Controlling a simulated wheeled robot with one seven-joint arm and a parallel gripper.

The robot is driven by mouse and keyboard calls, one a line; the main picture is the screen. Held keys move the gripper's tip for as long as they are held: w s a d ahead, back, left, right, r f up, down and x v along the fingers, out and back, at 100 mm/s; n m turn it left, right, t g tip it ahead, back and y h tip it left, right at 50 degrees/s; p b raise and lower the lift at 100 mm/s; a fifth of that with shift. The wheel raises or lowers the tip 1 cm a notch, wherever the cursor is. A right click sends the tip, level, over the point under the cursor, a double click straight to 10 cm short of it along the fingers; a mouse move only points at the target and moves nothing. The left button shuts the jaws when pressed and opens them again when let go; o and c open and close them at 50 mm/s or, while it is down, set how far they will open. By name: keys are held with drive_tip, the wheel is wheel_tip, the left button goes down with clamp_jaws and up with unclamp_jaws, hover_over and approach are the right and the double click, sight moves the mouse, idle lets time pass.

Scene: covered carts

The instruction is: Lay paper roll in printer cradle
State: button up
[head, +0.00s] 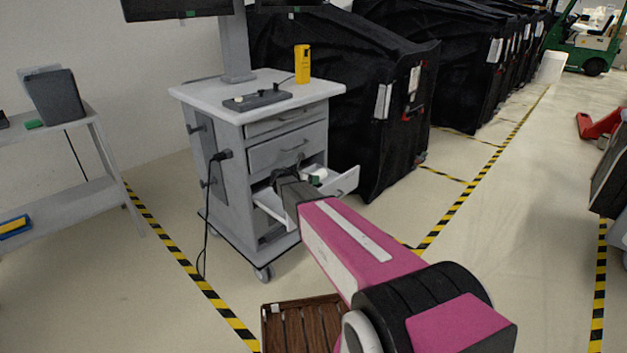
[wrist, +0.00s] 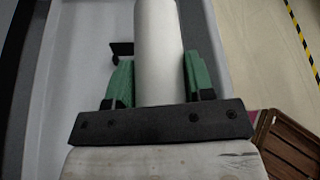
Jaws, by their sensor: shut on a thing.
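The white paper roll (wrist: 158,30) lies lengthwise between the green fingers of my gripper (wrist: 158,62), which is shut on it. In the head view, the roll (head: 319,174) shows as a small white patch at my gripper (head: 312,180), over the cart's open drawer (head: 343,182). The wrist view shows the pale drawer floor (wrist: 85,60) beneath the roll. A small black bracket (wrist: 121,48) stands left of the roll; I cannot tell whether it is part of the printer cradle.
The grey cart (head: 222,150) carries a dark device (head: 257,99), a yellow device (head: 302,64) and a monitor post. A black covered cart (head: 365,100) stands close on the right. A brown slatted crate (head: 303,325) sits on the floor in front.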

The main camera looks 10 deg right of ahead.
drive_tip(key=shift+w+a+f, duration=0.6)
drive_tip(key=shift+w+f, duration=0.05)
drive_tip(key=shift+w, duration=0.2)
drive_tip(key=shift+w+a+f, duration=0.6)
drive_tip(key=shift+w, duration=0.2)
drive_tip(key=shift+a+f, duration=0.1)
drive_tip(key=shift+f, duration=0.05)
idle(0.4)
